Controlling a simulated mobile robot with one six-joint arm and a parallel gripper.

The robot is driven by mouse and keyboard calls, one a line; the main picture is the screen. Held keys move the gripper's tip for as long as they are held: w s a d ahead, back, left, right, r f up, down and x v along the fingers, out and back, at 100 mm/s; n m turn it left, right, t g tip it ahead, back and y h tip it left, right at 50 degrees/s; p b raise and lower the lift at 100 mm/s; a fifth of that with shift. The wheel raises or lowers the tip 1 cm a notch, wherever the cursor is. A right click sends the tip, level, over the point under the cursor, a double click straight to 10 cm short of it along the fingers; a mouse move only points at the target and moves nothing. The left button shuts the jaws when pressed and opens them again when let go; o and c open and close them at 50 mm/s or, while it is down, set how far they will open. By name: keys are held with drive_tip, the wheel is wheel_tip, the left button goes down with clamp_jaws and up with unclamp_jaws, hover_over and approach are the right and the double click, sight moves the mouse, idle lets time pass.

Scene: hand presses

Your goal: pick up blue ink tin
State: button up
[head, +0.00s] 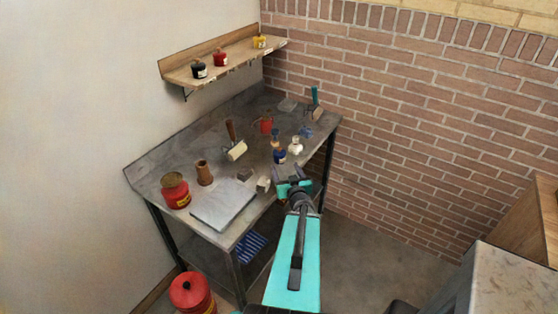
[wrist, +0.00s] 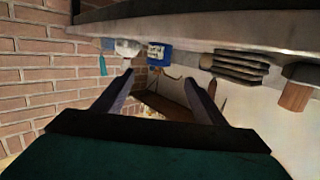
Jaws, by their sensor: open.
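The blue ink tin (head: 280,157) stands on the metal workbench (head: 160,172) near its front right edge. A white label shows on it in the wrist view, where the blue tin (wrist: 159,55) appears upside down, beyond the fingertips and roughly between them. My gripper (head: 288,171) is open and empty, just in front of the tin in the head view. The two fingers, also in the wrist view (wrist: 165,80), are spread and apart from the tin. The lower part of the tin is partly hidden by my gripper in the head view.
A white bottle (head: 296,145) stands close to the right of the tin. A wall shelf (head: 230,66) holds black, red and yellow tins.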

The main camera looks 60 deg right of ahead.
sight(281, 156)
drive_tip(key=shift+b+x, duration=1.4)
drive_tip(key=shift+b, duration=0.85)
drive_tip(key=shift+d+f+b, duration=0.15)
drive_tip(key=shift+f+b, duration=0.05)
drive_tip(key=shift+b, duration=0.35)
drive_tip(key=b+x, duration=0.2)
drive_tip(key=b, duration=0.4)
drive_tip(key=shift+w+d, duration=0.15)
drive_tip(key=shift+w, duration=0.05)
drive_tip(key=shift+w+d+r, duration=0.15)
drive_tip(key=shift+w+d, duration=0.05)
drive_tip(key=shift+d, duration=0.05)
drive_tip(key=shift+x, duration=1.1)
drive_tip(key=shift+d, duration=0.1)
drive_tip(key=shift+p+x, duration=0.3)
drive_tip(key=shift+x, duration=2.25)
drive_tip(key=shift+r, duration=0.1)
drive_tip(key=shift+c, duration=0.5)
